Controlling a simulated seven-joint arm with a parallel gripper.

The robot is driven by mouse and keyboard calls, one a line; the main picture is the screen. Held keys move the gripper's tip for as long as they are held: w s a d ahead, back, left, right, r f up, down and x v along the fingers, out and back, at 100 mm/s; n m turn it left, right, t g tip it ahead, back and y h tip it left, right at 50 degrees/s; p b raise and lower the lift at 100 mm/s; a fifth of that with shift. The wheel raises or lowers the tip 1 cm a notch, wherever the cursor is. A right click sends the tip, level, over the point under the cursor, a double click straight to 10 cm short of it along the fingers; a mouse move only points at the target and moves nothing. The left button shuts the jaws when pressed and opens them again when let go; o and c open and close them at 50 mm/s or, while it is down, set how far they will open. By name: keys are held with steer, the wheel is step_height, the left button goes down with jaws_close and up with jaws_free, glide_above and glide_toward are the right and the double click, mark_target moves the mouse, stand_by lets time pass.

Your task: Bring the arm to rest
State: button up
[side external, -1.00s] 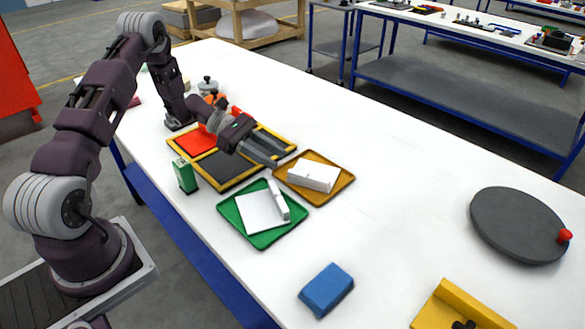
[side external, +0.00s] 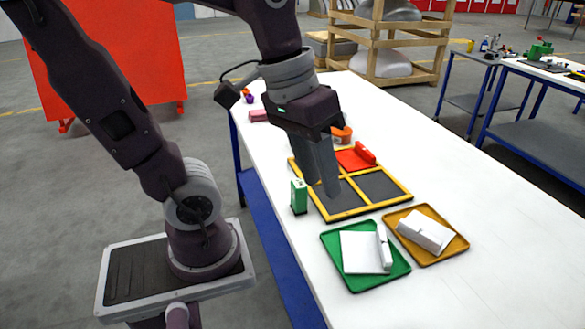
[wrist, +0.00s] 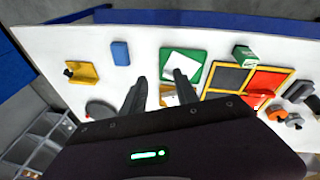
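My gripper (side external: 322,186) hangs with its fingers pointing down, above the yellow-framed board (side external: 391,199), in the side view. It is empty; in the wrist view the two fingers (wrist: 160,77) stand apart with a gap between them. The board has red and dark grey compartments, and a red piece (side external: 365,154) lies at its far side. A green upright box (side external: 299,196) stands beside the board, to the left of the fingers. The fingers look raised above the table, but their exact height cannot be told.
A green tray (side external: 338,268) holds white pieces, and an ochre tray (side external: 431,259) holds a white block. The wrist view also shows a blue block (wrist: 121,53), a yellow fixture (wrist: 82,74) and a partly hidden dark disc (wrist: 96,108). An orange item (side external: 342,135) sits behind my gripper.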

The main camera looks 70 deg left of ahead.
steer(key=s+m+t, duration=0.1)
steer(key=s, duration=0.1)
steer(key=s+a+m+t+y, duration=0.1)
steer(key=shift+s+a+r+m+t+y, duration=0.2)
steer(key=shift+s+m+t+y, duration=0.1)
steer(key=shift+s+m, duration=0.1)
steer(key=shift+w, duration=0.1)
stand_by(0.9)
